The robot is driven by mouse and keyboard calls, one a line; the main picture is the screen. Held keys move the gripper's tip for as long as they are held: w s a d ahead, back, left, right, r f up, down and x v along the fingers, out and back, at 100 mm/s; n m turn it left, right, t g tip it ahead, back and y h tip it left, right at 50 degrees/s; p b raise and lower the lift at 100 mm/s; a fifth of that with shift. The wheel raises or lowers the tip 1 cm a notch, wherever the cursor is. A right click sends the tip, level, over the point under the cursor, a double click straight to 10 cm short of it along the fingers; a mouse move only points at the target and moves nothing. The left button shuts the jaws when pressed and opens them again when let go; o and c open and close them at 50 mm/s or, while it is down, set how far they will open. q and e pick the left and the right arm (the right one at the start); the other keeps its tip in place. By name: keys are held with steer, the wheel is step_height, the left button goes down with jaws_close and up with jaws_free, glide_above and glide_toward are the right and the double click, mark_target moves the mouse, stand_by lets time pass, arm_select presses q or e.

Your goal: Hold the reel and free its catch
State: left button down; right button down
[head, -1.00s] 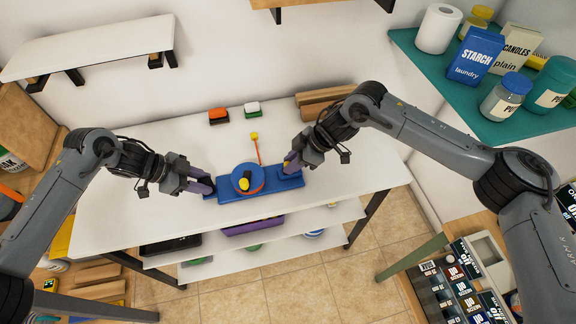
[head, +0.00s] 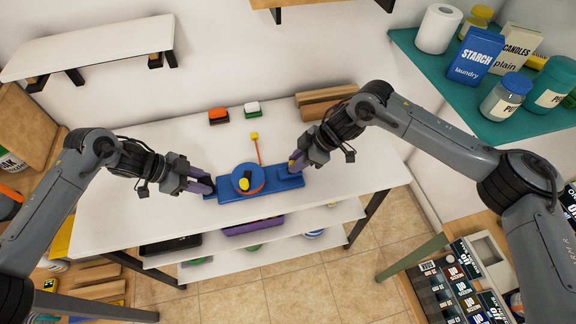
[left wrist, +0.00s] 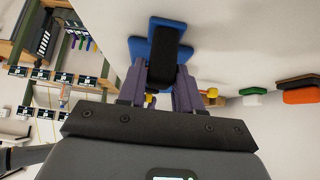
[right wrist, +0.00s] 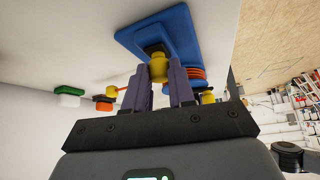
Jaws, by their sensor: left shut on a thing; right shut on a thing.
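A blue base (head: 225,195) lies on the white table, with a round blue and orange reel (head: 249,171) in its middle. A yellow knob (head: 244,184) sits on the reel. An orange strip with a yellow end (head: 254,135) stretches from the reel towards the wall. My left gripper (head: 207,186) is shut on a black grip (left wrist: 165,48) at the base's left end. My right gripper (head: 293,162) is shut on a yellow catch knob (right wrist: 158,69) by the base's right end. Fingers partly hide the knob; I cannot tell whether it is clear of the base.
An orange block (head: 218,115) and a white-topped green block (head: 252,108) stand at the table's back. Brown wooden pieces (head: 325,98) lie at the back right. The front of the tabletop is bare. A teal shelf (head: 430,70) with containers hangs at the right.

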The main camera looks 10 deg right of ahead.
steer(key=shift+d, duration=0.55)
steer(key=c, duration=0.9)
jaws_free()
steer(key=shift+o, duration=0.2)
steer(key=shift+r, duration=0.1)
steer(key=v, duration=1.2)
